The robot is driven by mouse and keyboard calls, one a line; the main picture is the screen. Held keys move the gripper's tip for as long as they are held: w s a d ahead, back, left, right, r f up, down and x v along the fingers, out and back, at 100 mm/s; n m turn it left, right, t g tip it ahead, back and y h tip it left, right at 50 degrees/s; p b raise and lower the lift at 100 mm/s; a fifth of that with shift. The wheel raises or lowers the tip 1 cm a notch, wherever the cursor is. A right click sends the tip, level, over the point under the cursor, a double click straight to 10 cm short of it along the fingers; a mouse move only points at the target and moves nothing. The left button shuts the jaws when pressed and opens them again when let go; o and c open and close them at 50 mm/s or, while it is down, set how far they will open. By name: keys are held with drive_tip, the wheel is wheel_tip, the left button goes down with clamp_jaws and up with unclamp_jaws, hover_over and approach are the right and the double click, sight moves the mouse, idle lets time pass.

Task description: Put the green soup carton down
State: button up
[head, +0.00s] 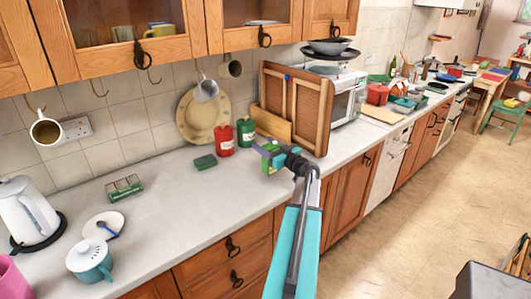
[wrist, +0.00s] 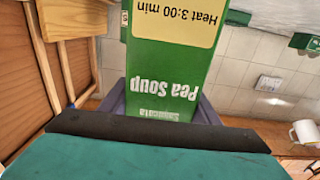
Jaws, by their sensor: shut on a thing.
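The green soup carton (head: 268,167) is in my gripper (head: 271,155), over the worktop in front of a wooden rack. In the wrist view the carton (wrist: 172,82) fills the middle, its "Pea Soup" lettering upside down, with a pale yellow "Heat 3:00 min" panel. The purple-grey fingers of my gripper (wrist: 165,103) are shut on it, one at each side. The carton's lower end is cut off in the wrist view. I cannot tell whether it touches the worktop (head: 190,210).
Red (head: 224,140) and green (head: 246,130) canisters stand just left of the carton. The wooden rack (head: 298,105) stands behind it, with a microwave (head: 345,100) beyond. The worktop in front of the sponge is clear.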

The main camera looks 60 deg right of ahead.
drive_tip(key=shift+f+p, duration=0.5)
drive_tip(key=shift+f, duration=1.15)
drive_tip(key=shift+f, duration=0.15)
drive_tip(key=o, duration=1.2)
drive_tip(key=shift+c, duration=0.2)
drive_tip(key=b+v, duration=0.3)
drive_tip(key=v, duration=0.9)
